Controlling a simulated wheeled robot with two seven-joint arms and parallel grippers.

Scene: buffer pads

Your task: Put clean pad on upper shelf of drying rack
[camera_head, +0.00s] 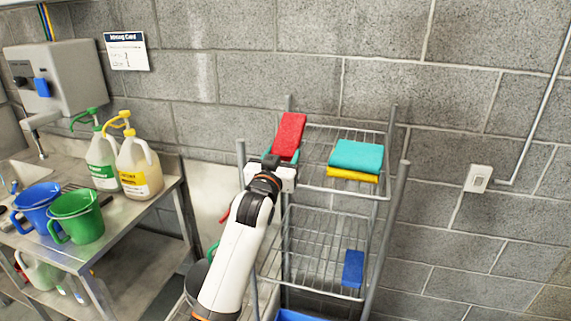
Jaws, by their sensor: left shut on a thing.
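A red pad (290,135) stands tilted at the front left of the drying rack's upper shelf (315,150). My left gripper (281,160) is shut on its lower end. Whether the pad touches the shelf wires, I cannot tell. A teal pad (357,156) lies on a yellow pad (352,175) at the right of the same shelf. A blue pad (353,268) is on the lower shelf (318,240), at its right side. My left arm hides part of the rack's left side. My right gripper is not in view.
Left is a metal table (150,208) with a blue bucket (35,205), a green bucket (78,217) and two pump jugs (140,168). A blue bin (292,315) shows under the rack. The upper shelf's middle is clear. A block wall stands close behind.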

